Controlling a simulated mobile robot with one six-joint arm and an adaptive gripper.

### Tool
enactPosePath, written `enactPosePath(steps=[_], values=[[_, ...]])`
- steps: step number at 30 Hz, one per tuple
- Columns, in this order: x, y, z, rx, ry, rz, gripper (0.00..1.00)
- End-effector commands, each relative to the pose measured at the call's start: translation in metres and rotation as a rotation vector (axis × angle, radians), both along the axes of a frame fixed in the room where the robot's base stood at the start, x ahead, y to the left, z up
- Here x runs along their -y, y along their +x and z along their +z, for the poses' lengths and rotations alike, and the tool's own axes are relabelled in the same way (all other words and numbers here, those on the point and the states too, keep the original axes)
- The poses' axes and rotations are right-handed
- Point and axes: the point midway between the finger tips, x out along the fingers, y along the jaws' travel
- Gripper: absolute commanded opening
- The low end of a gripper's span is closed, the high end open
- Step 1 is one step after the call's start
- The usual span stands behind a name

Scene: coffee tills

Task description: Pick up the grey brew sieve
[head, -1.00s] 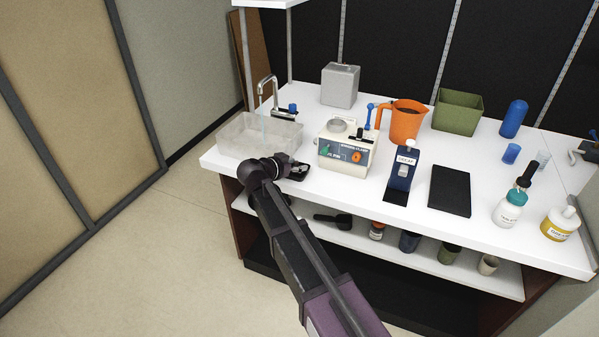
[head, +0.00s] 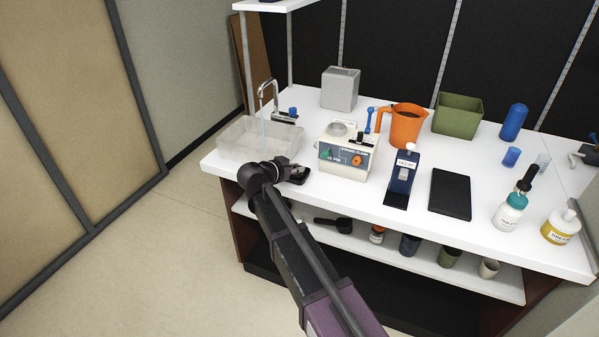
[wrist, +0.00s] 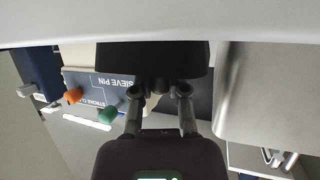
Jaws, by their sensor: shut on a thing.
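My gripper (head: 290,171) is at the counter's front edge, between the clear basin and the cream machine.
The clear basin (head: 233,143) stands close on the left under a tap (head: 265,90). The cream machine (head: 340,160) with coloured knobs is close on the right. Farther right are a dark blue dispenser (head: 404,170), an orange jug (head: 405,127) and a black pad (head: 450,193).

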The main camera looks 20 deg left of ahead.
Motion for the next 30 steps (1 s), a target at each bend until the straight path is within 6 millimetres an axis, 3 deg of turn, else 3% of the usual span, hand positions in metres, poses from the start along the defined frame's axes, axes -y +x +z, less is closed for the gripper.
enactPosePath(steps=[11, 22, 30], values=[[0.000, 0.000, 0.012, 0.000, 0.000, 0.000, 0.00], [0.000, -0.001, 0.041, 0.000, 0.000, 0.000, 0.00], [-0.013, -0.065, 0.042, 0.000, 0.000, 0.003, 0.00]])
